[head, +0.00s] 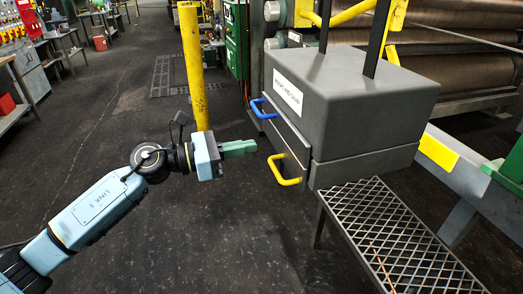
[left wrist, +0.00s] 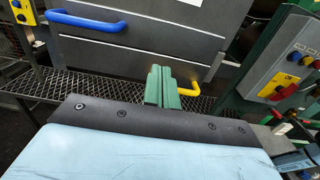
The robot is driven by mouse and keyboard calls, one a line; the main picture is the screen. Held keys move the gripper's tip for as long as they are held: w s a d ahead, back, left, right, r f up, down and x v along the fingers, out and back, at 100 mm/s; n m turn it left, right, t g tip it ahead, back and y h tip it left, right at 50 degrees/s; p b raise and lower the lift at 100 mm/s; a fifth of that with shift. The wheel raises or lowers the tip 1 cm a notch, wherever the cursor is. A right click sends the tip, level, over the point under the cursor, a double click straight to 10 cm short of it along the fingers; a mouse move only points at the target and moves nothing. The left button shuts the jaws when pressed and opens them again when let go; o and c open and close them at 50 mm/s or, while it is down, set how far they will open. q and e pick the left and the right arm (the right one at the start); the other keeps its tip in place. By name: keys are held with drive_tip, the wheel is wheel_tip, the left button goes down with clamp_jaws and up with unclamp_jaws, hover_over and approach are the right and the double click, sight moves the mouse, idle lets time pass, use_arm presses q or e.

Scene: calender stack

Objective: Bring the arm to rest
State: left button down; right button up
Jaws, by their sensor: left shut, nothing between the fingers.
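My left gripper (head: 240,148) reaches in from the left in the head view, with its green fingers together and nothing between them. It is in the air to the left of a grey box (head: 355,95) with two drawer fronts. The upper front has a blue handle (head: 262,109) and the lower one a yellow handle (head: 285,170). My right gripper is not in view.
A metal mesh bench (head: 390,240) stands below the box. A yellow post (head: 193,65) stands behind my left wrist. Machinery with large rollers (head: 450,65) is at the back right. The dark floor (head: 240,240) below my arm is clear.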

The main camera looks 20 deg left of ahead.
use_arm(q)
drive_tip(key=b+v, duration=0.2)
drive_tip(key=v, duration=0.4)
drive_tip(key=w+a+f+n+t+y, duration=0.2)
drive_tip(key=a+f+n+t+y, duration=0.15)
drive_tip(key=f+n, duration=0.5)
drive_tip(key=w+a+f+n+t+y, duration=0.25)
drive_tip(key=a+f+n, duration=0.25)
drive_tip(key=f+n, duration=0.35)
drive_tip(key=s+a+f+n+g+y, duration=0.1)
drive_tip(key=s+f+n+y, duration=0.2)
drive_tip(key=f, duration=0.5)
drive_tip(key=s+a+f+n+g+y, duration=0.1)
drive_tip(key=s+a+f+n+y, duration=0.1)
drive_tip(key=f+n, duration=0.5)
drive_tip(key=s+a+f+n+g+y, duration=0.1)
drive_tip(key=s+f+n+y, duration=0.15)
drive_tip(key=f, duration=0.65)
drive_tip(key=s+d+f+n+g+y, duration=0.25)
drive_tip(key=s+f+n+g, duration=0.45)
drive_tip(key=s+f, duration=1.1)
drive_tip(key=s+d+f+n+g, duration=0.2)
drive_tip(key=s+d+f+n, duration=0.1)
drive_tip(key=s, duration=0.9)
drive_tip(key=s+d+f+n+g+h, duration=0.1)
drive_tip(key=s+d+f+n, duration=0.3)
drive_tip(key=s, duration=0.8)
drive_tip(key=shift+d+n+g, duration=0.45)
drive_tip(key=shift+n+g, duration=0.3)
drive_tip(key=shift+g, duration=0.15)
